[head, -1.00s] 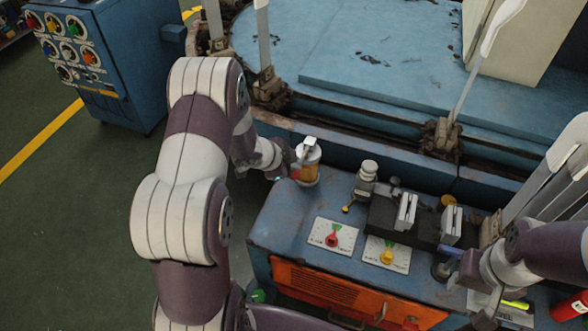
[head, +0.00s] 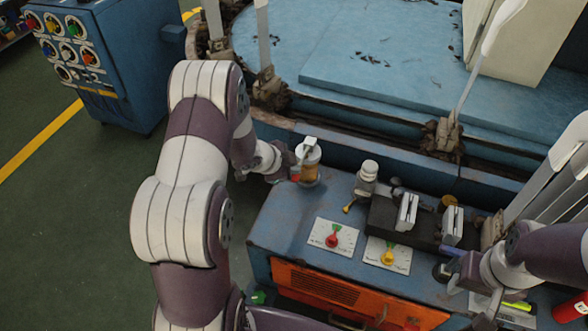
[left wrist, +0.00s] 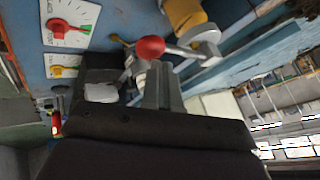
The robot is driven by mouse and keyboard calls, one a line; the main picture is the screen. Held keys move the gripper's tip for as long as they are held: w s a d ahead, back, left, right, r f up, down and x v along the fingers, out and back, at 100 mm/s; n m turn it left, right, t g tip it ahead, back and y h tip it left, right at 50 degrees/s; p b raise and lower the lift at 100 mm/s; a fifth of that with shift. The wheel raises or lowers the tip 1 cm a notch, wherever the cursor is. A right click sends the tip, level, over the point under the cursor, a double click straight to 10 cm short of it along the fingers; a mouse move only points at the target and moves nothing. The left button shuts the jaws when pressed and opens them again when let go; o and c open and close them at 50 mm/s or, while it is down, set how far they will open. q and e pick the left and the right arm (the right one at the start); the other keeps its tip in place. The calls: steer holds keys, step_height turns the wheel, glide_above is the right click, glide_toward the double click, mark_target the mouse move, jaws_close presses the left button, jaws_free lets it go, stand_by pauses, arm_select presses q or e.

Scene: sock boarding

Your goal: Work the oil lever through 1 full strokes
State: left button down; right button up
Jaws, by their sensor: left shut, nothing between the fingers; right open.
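The oiler (head: 309,168) has an amber body and a pale cap, and stands at the back left corner of the blue bench. In the left wrist view, its amber body (left wrist: 184,14) is at the top, and the oil lever (left wrist: 188,50) ends in a red ball knob (left wrist: 150,48). In the head view the lever is mostly hidden by my left gripper (head: 288,166), with a little red showing. My left gripper's fingers (left wrist: 158,72) are shut and empty, just below the knob; I cannot tell whether they touch it. My right gripper (head: 460,275) is open at the bench's right side.
Two dial plates with a red pointer (head: 332,238) and a yellow pointer (head: 388,255) lie on the bench top. A fixture with metal blocks (head: 406,212) stands right of the oiler. White sock boards (head: 500,25) rise behind. A control cabinet (head: 100,65) stands at left.

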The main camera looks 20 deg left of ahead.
arm_select(q)
steer(key=shift+s+f+b, duration=0.15)
steer(key=shift+f+b, duration=0.7)
steer(key=shift+f, duration=0.35)
stand_by(0.7)
steer(key=shift+r, duration=0.15)
stand_by(0.5)
steer(key=shift+w+r+p, duration=0.2)
steer(key=shift+r+p, duration=1.1)
steer(key=shift+p, duration=0.2)
steer(key=shift+w+r+p, duration=0.15)
steer(key=shift+r+p, duration=1.15)
steer(key=shift+p, duration=0.2)
steer(key=r+p, duration=0.1)
steer(key=p, duration=0.1)
steer(key=r+p, duration=0.1)
steer(key=r, duration=0.1)
steer(key=r+p, duration=0.2)
steer(key=shift+w+p, duration=0.3)
steer(key=shift+d, duration=0.1)
